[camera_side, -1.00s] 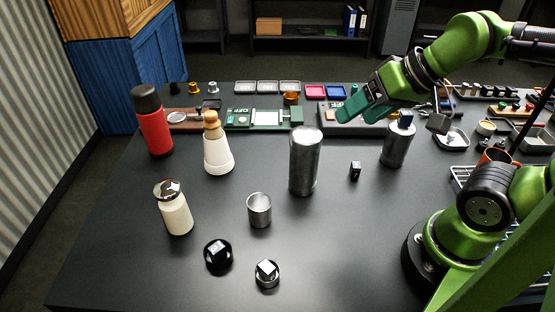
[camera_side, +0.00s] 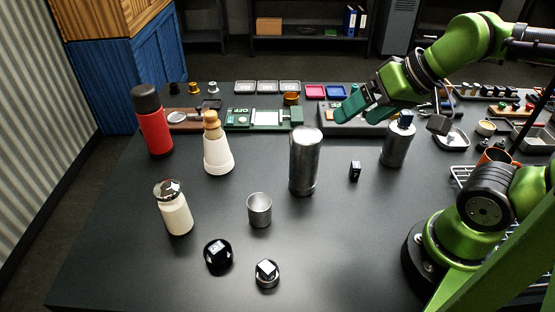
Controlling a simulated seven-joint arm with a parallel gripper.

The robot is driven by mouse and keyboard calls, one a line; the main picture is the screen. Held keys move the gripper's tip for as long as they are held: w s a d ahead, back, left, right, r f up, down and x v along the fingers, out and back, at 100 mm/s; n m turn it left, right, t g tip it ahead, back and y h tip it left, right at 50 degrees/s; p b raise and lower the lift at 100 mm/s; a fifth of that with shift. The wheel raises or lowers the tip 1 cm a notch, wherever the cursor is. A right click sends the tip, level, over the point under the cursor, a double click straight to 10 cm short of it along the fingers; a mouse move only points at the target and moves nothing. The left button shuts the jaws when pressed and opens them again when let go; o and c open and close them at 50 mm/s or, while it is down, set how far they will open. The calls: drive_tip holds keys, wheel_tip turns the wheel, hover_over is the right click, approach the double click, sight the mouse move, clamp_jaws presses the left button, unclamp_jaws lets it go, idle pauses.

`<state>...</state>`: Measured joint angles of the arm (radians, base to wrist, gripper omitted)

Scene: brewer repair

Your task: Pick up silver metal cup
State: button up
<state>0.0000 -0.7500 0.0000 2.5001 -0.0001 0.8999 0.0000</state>
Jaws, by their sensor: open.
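A small silver metal cup (camera_side: 259,211) stands upright on the dark table, near the middle front, with its open top showing. A taller silver cylinder (camera_side: 304,162) stands behind it to the right. My gripper (camera_side: 358,112) is open and empty, with teal fingers. It hangs over the back right of the table, well above and behind the cup, and touches neither silver piece. The fingertips point down and to the left.
A white bottle (camera_side: 174,209) stands left of the cup, and two black-and-silver lids (camera_side: 218,254) (camera_side: 267,273) lie in front. A cream flask (camera_side: 217,150), a red bottle (camera_side: 152,122), a silver canister (camera_side: 397,143) and a small black block (camera_side: 355,170) stand around.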

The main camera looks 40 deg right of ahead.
sight(259, 207)
drive_tip(key=w+a+f+n+g+h, duration=0.1)
drive_tip(key=w+a+f+g, duration=0.3)
drive_tip(key=a, duration=0.4)
drive_tip(key=w+a+f+n+g+h, duration=0.1)
drive_tip(key=w+a+f+g, duration=0.15)
drive_tip(key=w+a, duration=0.4)
drive_tip(key=shift+t, duration=0.35)
drive_tip(key=f, duration=0.5)
drive_tip(key=w+f, duration=0.1)
drive_tip(key=f, duration=1.1)
drive_tip(key=shift+w+a, duration=0.25)
drive_tip(key=shift+r, duration=0.1)
drive_tip(key=c, duration=1.1)
